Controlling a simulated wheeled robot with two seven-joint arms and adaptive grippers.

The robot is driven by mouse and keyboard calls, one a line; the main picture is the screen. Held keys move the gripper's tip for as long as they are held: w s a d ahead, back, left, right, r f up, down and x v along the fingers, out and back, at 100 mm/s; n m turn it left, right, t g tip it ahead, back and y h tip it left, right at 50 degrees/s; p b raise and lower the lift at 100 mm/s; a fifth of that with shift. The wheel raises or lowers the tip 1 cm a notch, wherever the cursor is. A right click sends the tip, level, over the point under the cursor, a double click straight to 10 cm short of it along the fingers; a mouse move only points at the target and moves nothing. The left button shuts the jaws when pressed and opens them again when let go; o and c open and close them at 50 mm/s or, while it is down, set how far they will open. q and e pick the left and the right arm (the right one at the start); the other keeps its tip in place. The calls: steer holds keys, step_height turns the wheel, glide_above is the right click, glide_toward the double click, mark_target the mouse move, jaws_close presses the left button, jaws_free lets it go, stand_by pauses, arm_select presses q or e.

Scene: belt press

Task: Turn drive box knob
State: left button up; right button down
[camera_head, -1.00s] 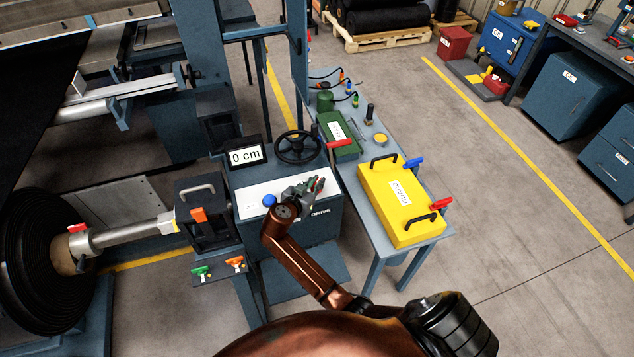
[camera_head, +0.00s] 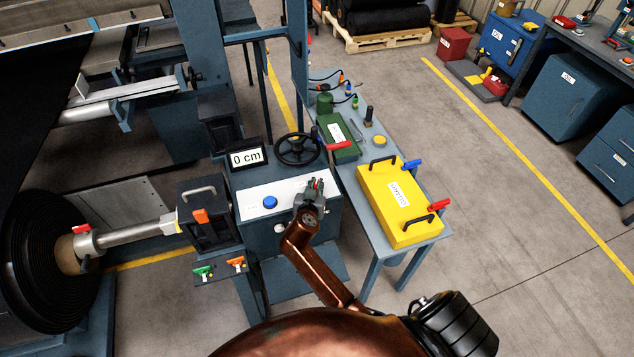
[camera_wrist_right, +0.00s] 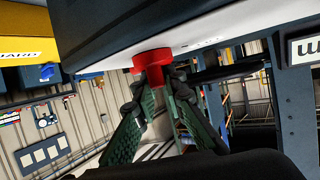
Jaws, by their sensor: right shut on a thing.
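The drive box (camera_head: 262,197) stands in the middle of the head view, with a white top panel and a blue button. Its red knob (camera_wrist_right: 152,62) shows in the right wrist view, under the edge of the dark box. My right gripper (camera_head: 317,184) is over the right part of the panel, and mostly covers the knob in the head view. In the right wrist view its green fingers (camera_wrist_right: 156,84) are shut on the red knob, one on each side of its grip. My left gripper is not in view.
A display (camera_head: 247,157) reading 0 cm and a black handwheel (camera_head: 297,149) stand just behind the panel. A side table (camera_head: 372,226) with a yellow case (camera_head: 382,213) is close on the right. A black roll (camera_head: 40,270) is at the left.

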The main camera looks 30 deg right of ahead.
steer(key=n+t+y+p, duration=0.1)
steer(key=n+y+p, duration=0.1)
steer(key=y+p, duration=0.1)
steer(key=n+t+y+p, duration=0.1)
steer(key=n+y+p, duration=0.2)
steer(key=p, duration=0.1)
steer(key=n+t+y+p, duration=0.1)
steer(key=n+y+p, duration=0.2)
steer(key=shift+r+p, duration=0.3)
steer(key=shift+f+n+y+p, duration=0.15)
steer(key=shift+n+y+p, duration=0.35)
steer(key=shift+n+y, duration=0.9)
steer(key=shift+f+n+g+y, duration=0.15)
steer(key=shift+n+g+y, duration=0.15)
steer(key=shift+n+y, duration=0.4)
steer(key=shift+a+n+g+y+b, duration=0.15)
steer(key=shift+n+g+y+b, duration=0.45)
steer(key=shift+n+y+b, duration=0.7)
steer(key=shift+a, duration=0.1)
steer(key=c, duration=2)
jaws_free()
